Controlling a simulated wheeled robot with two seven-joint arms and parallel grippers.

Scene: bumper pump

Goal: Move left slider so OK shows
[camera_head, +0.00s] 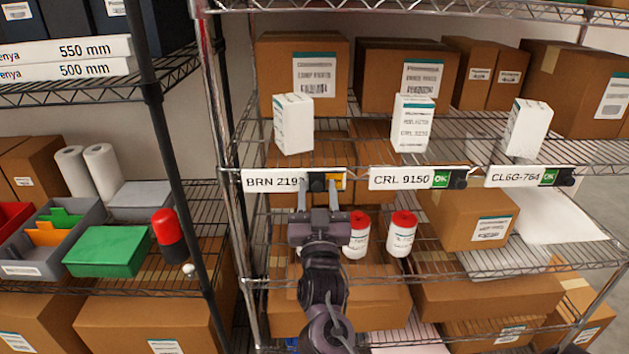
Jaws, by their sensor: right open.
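The left label holder (272,182) reads "BRN Z19" with a further digit partly covered. It is fixed to the front edge of the middle wire shelf. Its black slider (318,182) sits left of a yellow-orange patch (336,181), and no green OK shows on it. The middle label (401,179) and the right label (514,175) each show a green OK with a black slider at the right. My right gripper (318,196) is open, its two fingertips just below the left slider, one to each side. I cannot tell whether they touch the holder. My left gripper is out of view.
White boxes (293,123) stand on the shelf above the labels, with brown cartons (302,73) behind. Two white bottles with red caps (401,234) stand right of my gripper, one level lower. A black rack post (172,150) and a green box (108,251) are at left.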

